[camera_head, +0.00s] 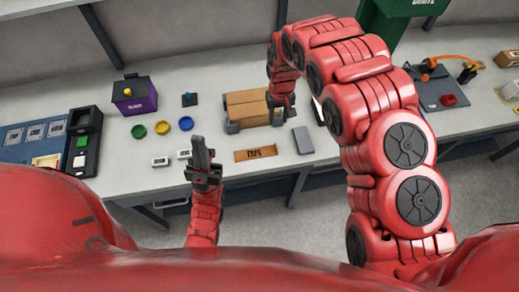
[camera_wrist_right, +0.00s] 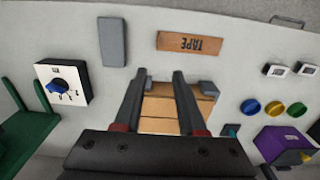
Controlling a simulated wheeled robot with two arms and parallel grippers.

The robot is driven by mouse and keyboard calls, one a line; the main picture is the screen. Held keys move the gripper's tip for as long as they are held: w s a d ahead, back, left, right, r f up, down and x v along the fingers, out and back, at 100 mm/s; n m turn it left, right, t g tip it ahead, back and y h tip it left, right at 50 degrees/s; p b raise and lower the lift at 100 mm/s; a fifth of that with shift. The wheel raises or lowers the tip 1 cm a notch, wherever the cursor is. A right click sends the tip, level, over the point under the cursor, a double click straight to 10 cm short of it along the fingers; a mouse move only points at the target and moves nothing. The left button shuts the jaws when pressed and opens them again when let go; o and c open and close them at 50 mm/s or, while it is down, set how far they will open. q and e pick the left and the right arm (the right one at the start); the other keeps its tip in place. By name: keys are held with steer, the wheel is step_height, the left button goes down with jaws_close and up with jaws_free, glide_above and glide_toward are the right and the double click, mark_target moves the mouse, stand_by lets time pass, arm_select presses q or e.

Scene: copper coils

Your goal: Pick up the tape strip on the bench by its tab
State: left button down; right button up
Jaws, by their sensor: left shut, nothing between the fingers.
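A flat brown piece marked TAPE (camera_head: 262,153) lies on the bench near its front edge. It also shows in the right wrist view (camera_wrist_right: 189,44), upside down. I cannot make out a separate strip or tab on it. My right gripper (camera_wrist_right: 158,74) is open and empty, over the tan block (camera_wrist_right: 160,107) between grey supports. Its fingers are apart from the brown piece. In the head view my right arm partly covers that block.
A grey slab (camera_head: 303,140) lies right of the brown piece. Yellow, blue and green round pieces (camera_head: 162,127) and small white labelled blocks (camera_head: 160,161) lie to its left. A purple box (camera_head: 134,95) stands behind. A dial box (camera_wrist_right: 63,84) shows in the wrist view.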

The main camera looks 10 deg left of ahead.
steer(key=b, duration=1.2)
glide_toward(271, 150)
steer(key=shift+w+d+f, duration=0.45)
steer(key=shift+d+f, duration=0.1)
steer(key=shift+d, duration=0.15)
steer(key=shift+w+f+p, duration=0.25)
steer(key=shift+f+p, duration=0.25)
steer(key=shift+f, duration=0.15)
steer(key=shift+f+p, duration=0.35)
steer(key=shift+f, duration=0.05)
step_height(271, 150, down, 2)
steer(key=shift+w+p, duration=0.15)
steer(key=shift+p, duration=0.35)
steer(key=shift+f, duration=0.45)
jaws_close()
